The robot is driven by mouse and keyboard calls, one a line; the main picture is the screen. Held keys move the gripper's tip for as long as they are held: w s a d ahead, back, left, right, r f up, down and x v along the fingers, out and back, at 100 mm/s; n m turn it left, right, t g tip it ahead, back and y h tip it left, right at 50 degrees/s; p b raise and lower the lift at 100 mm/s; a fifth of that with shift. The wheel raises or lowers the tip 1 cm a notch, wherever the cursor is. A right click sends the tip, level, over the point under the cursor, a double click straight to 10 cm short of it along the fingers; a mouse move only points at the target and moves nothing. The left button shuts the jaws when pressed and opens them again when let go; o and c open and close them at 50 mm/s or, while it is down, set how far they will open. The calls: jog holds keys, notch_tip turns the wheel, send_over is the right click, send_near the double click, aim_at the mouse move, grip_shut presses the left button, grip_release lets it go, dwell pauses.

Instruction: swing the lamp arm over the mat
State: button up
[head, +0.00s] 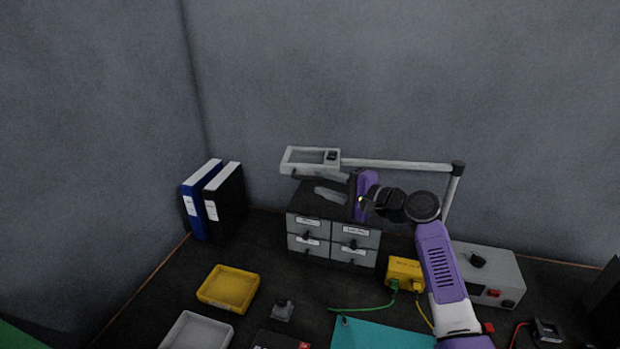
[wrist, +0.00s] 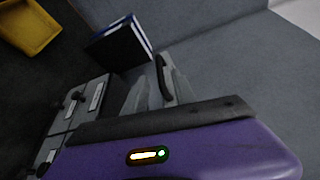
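The lamp has a dark-jointed post (head: 451,190) at the back right and a pale lamp arm (head: 395,164) reaching left. Its rectangular lamp head (head: 290,160), with a small black part on top, hangs above the drawer cabinet. My gripper (head: 318,183) is just below and in front of the lamp head, fingers pointing left with a gap between them. I see nothing held. Whether a finger touches the lamp head is unclear. In the wrist view my purple gripper body hides much of the scene. The teal mat (head: 385,335) lies at the front, partly behind my arm.
The drawer cabinet (head: 333,240) stands under my gripper. Blue and black binders (head: 225,200) stand left of it. A yellow tray (head: 228,289), yellow box (head: 404,271) with cables, and grey power unit (head: 490,270) are on the bench.

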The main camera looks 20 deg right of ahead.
aim_at(310, 178)
jog(key=shift+x, duration=2.5)
grip_shut()
jog(key=shift+d, duration=0.1)
